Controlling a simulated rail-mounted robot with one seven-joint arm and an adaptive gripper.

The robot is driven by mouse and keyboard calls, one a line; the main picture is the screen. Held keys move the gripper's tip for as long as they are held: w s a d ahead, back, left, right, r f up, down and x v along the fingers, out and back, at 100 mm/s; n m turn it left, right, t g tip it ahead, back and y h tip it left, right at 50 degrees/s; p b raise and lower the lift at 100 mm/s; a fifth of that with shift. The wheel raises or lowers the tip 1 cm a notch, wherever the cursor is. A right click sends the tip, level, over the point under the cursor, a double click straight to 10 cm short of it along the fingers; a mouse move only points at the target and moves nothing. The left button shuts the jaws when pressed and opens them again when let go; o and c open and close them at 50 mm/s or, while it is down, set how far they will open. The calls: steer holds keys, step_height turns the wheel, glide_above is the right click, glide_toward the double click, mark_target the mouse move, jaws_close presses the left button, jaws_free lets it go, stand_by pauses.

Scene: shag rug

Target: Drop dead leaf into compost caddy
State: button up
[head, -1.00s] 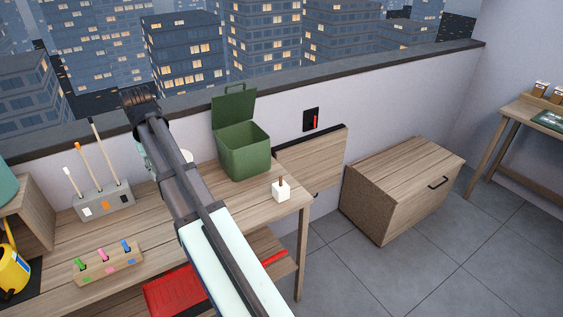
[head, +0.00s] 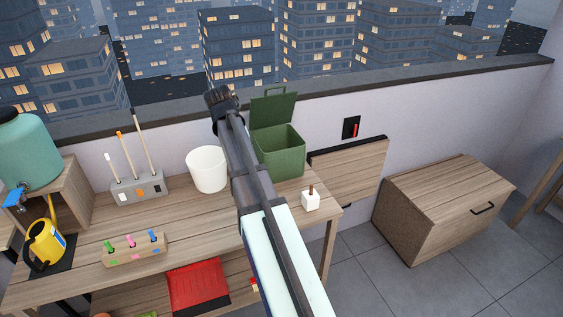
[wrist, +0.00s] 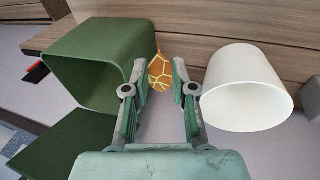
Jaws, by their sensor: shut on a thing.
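The dead leaf (wrist: 159,74) is orange-yellow with brown veins and shows between my fingertips in the wrist view. My gripper (wrist: 159,82) is shut on it, and the leaf hangs between the green caddy and the white pot. The compost caddy (head: 280,152) is a green bin with its lid (head: 274,110) raised, standing on the bench by the wall. In the wrist view the caddy (wrist: 98,50) is left of my fingers, its mouth open, apart from the leaf. My arm hides my gripper and the leaf in the head view.
A white pot (head: 207,170) stands left of my arm, close to my fingers in the wrist view. A small white block (head: 310,200) with a brown peg is near the bench's right end. A tool holder (head: 138,190), peg block (head: 134,250) and yellow watering can (head: 44,245) are left.

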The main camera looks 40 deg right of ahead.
steer(key=w+d+p, duration=0.1)
steer(key=d+p, duration=0.1)
steer(key=d, duration=1)
steer(key=x, duration=0.3)
steer(key=p+x, duration=0.1)
steer(key=x, duration=0.6)
steer(key=shift+a+f+p, duration=0.15)
steer(key=shift+a+p, duration=0.1)
steer(key=shift+p, duration=0.05)
steer(key=shift+d+f+p, duration=0.25)
steer(key=shift+d+p, duration=0.05)
steer(key=shift+w+d+r+y+p, duration=0.2)
steer(key=shift+d+y+p, duration=0.15)
steer(key=shift+y, duration=0.25)
steer(key=shift+d+y+p, duration=0.5)
steer(key=shift+y+p, duration=0.35)
steer(key=shift+y, duration=0.25)
steer(key=shift+s+a+f, duration=0.1)
steer(key=shift+f, duration=0.45)
steer(key=shift+s+a+f, duration=0.1)
steer(key=shift+a+f, duration=0.05)
steer(key=shift+f, duration=0.85)
steer(key=shift+f, duration=0.15)
